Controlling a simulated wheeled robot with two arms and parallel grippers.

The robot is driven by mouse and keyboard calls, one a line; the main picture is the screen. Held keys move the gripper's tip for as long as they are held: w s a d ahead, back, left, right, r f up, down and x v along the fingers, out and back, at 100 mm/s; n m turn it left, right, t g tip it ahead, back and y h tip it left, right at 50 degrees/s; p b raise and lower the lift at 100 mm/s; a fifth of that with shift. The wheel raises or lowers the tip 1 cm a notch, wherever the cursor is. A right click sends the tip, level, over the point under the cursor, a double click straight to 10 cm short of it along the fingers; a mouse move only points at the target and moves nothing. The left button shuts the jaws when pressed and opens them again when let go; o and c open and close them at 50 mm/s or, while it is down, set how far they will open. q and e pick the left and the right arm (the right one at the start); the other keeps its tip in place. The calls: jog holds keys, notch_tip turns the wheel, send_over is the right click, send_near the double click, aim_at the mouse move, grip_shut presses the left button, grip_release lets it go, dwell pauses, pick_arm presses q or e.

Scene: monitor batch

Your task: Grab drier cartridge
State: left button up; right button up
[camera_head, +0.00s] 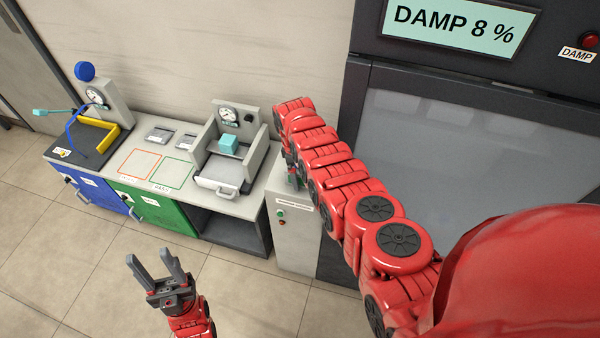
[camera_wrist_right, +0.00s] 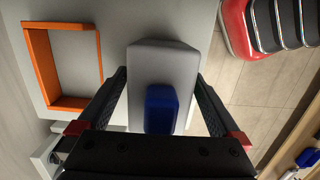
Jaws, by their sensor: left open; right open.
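In the right wrist view a grey block (camera_wrist_right: 163,60) with a blue part (camera_wrist_right: 160,108) on it lies between the fingers of my right gripper (camera_wrist_right: 160,78). I take this block to be the drier cartridge, but no label on it shows. The fingers are open on either side of it; I cannot tell whether they touch it. In the head view my right arm reaches to the light grey cabinet (camera_head: 297,235), and the arm largely hides its gripper and the block. My left gripper (camera_head: 167,265) is open and empty, over the floor in front of the bench.
An orange frame (camera_wrist_right: 90,65) lies beside the block. The bench holds a gauge fixture with a cyan cube (camera_head: 228,144), outlined mats (camera_head: 140,164), and a yellow-and-blue fixture (camera_head: 104,127). A dark machine (camera_head: 440,95) reading "DAMP 8 %" stands right. Floor in front is clear.

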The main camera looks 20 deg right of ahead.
jog(key=shift+f, duration=0.1)
jog(key=c, duration=1.5)
